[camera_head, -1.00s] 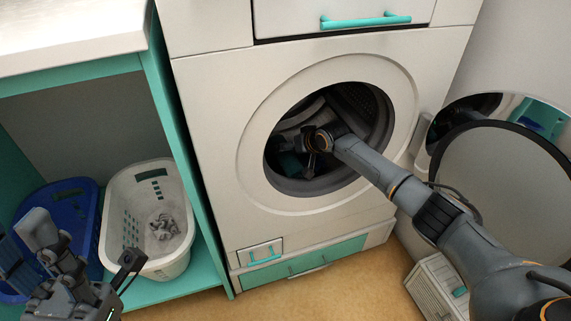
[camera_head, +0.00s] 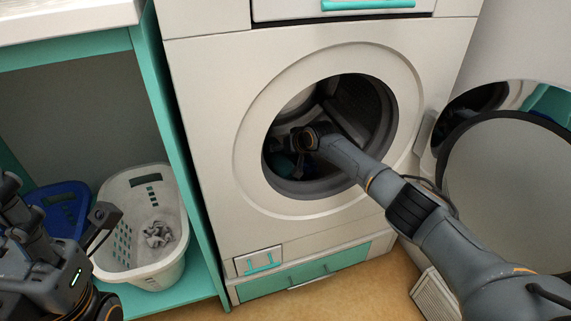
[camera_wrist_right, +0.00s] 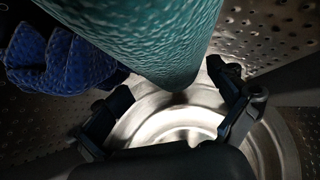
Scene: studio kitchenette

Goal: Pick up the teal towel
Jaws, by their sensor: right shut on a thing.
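The teal towel (camera_wrist_right: 165,45) is a large textured roll inside the washing machine drum, filling the top middle of the right wrist view. My right gripper (camera_wrist_right: 178,108) is inside the drum, with its fingers on either side of the towel's lower end. It is shut on the towel. In the head view my right gripper (camera_head: 305,160) reaches through the round door opening, and the towel there is mostly hidden in shadow.
A blue cloth (camera_wrist_right: 60,62) lies beside the towel in the drum. The washing machine (camera_head: 215,130) has its round door (camera_head: 510,190) open to the right. A white basket (camera_head: 120,200) with a grey cloth (camera_head: 158,233) and a blue basket (camera_head: 62,205) stand under the counter.

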